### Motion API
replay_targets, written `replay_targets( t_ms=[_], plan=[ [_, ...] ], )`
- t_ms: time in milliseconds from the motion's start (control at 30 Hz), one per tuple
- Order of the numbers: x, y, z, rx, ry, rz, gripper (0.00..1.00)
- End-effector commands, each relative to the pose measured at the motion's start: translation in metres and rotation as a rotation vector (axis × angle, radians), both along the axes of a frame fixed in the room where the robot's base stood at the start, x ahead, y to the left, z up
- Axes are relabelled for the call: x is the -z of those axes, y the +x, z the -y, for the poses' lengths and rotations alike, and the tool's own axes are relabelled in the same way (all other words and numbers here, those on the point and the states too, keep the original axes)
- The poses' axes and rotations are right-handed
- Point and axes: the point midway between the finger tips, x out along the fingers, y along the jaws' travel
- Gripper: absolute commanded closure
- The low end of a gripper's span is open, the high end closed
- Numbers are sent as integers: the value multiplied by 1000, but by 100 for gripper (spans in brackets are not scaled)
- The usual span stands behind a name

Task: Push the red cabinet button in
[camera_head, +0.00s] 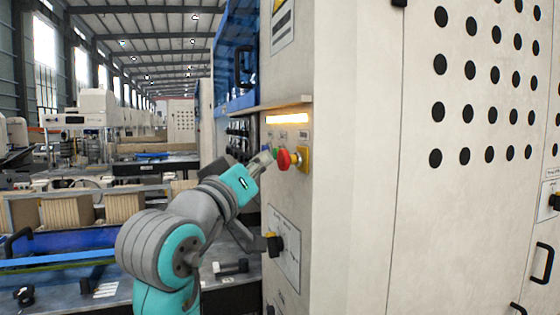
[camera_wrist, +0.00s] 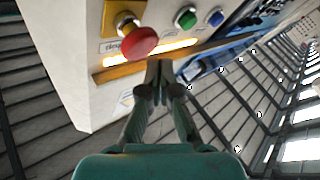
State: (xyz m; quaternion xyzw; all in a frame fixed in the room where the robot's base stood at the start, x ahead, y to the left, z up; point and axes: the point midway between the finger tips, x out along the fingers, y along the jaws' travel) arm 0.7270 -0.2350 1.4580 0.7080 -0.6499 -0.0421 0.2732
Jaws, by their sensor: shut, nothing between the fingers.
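The red button (camera_head: 284,159) is a round mushroom head on a yellow housing (camera_head: 304,159), on the cabinet's narrow side face under a lit strip. In the wrist view the red button (camera_wrist: 139,41) is at the upper left, clear of the fingers in the picture. My gripper (camera_wrist: 158,66) is shut and empty, its tips just below and right of the button there. In the head view my gripper (camera_head: 268,154) is just left of the button. I cannot tell whether the tips touch the panel.
A green button (camera_wrist: 185,17) and a blue button (camera_wrist: 215,18) sit beside the red one. A ledge (camera_head: 287,103) juts out above the lit strip (camera_head: 287,118). A black-and-yellow switch (camera_head: 273,244) is lower on the cabinet (camera_head: 350,200). Wound kraft rolls (camera_head: 120,207) lie at left.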

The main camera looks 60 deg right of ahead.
Motion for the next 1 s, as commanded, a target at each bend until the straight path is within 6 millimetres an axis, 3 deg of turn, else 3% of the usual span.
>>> replay_targets(
  t_ms=[1000],
  plan=[
    [0, -6, 9, 0, 0, 0, 100]
  ],
)
